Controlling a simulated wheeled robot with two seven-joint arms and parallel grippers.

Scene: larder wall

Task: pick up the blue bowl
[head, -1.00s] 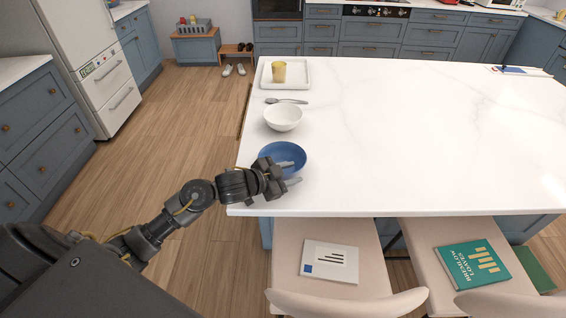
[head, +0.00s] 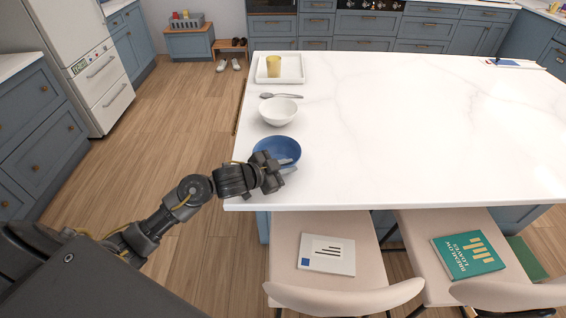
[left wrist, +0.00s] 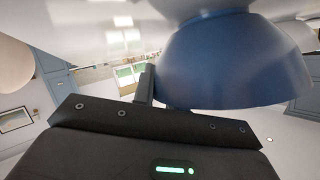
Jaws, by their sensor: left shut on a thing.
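The blue bowl (head: 279,149) is near the left front corner of the white island, upright in the head view. My left gripper (head: 287,166) is shut on its near right rim. In the left wrist view the bowl (left wrist: 235,65) fills the upper right, with a finger (left wrist: 146,85) against its side. The head view does not clearly show whether the bowl touches the counter. My right gripper is not in view.
A white bowl (head: 278,112) stands just behind the blue bowl, with a spoon (head: 281,95) beyond it. Farther back, a white tray (head: 296,76) holds a yellow cup (head: 273,66). Two chairs stand in front.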

